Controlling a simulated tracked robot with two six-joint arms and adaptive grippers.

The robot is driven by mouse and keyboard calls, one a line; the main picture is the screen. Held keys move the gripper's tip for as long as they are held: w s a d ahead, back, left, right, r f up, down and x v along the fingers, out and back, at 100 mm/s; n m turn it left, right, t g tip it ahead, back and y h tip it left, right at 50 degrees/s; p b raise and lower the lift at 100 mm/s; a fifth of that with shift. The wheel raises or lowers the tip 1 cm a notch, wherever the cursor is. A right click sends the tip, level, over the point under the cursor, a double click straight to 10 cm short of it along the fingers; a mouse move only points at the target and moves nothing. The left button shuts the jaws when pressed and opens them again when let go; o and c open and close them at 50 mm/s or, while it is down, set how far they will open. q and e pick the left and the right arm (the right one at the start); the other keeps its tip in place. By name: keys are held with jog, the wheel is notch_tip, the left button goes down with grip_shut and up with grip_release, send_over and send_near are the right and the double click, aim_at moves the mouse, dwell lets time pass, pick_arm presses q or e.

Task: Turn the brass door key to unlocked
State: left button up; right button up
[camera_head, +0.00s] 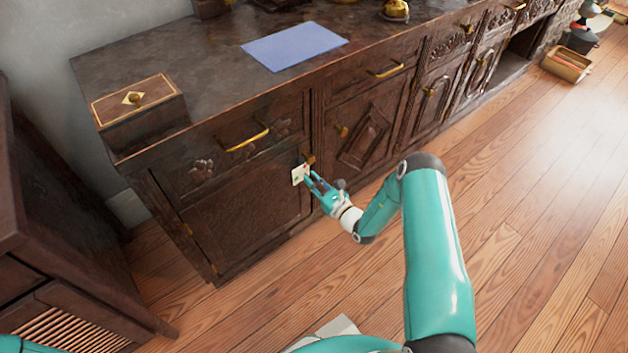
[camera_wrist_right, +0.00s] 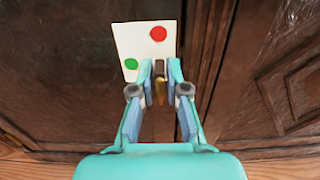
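The brass door key (camera_wrist_right: 160,90) shows upright in the right wrist view, in front of the dark cabinet door (camera_head: 245,222). A white card (camera_wrist_right: 135,40) with a red dot at upper right and a green dot at lower left is on the door just behind it; the card also shows in the head view (camera_head: 297,175). In the head view my right gripper (camera_head: 309,178) hides the key. My left gripper is out of view.
The long carved cabinet carries a blue mat (camera_head: 294,46) and a wooden box (camera_head: 138,105) on top. A brass drawer handle (camera_head: 247,141) is above the door. A dark slatted cabinet (camera_head: 45,240) stands at left.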

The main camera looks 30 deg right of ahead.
grip_shut()
jog(key=shift+d, duration=0.1)
jog(key=shift+n, duration=0.4)
jog(key=shift+n+p, duration=0.5)
jog(key=shift+n, duration=0.7)
jog(key=n, duration=0.1)
jog(key=n+p, duration=0.1)
jog(key=n, duration=0.3)
jog(key=shift+a, duration=0.25)
jog(key=n+p, duration=0.2)
jog(key=n, duration=0.3)
jog(key=shift+a+f+n, duration=0.1)
jog(key=shift+f+n, duration=0.05)
jog(key=shift+n, duration=0.25)
jog(key=shift+s+a+f+n+p, duration=0.1)
jog(key=shift+n+p, duration=0.15)
jog(key=shift+n, duration=0.75)
jog(key=shift+f+n+p, duration=0.1)
jog(key=shift+n+p, duration=0.15)
jog(key=shift+n, duration=0.75)
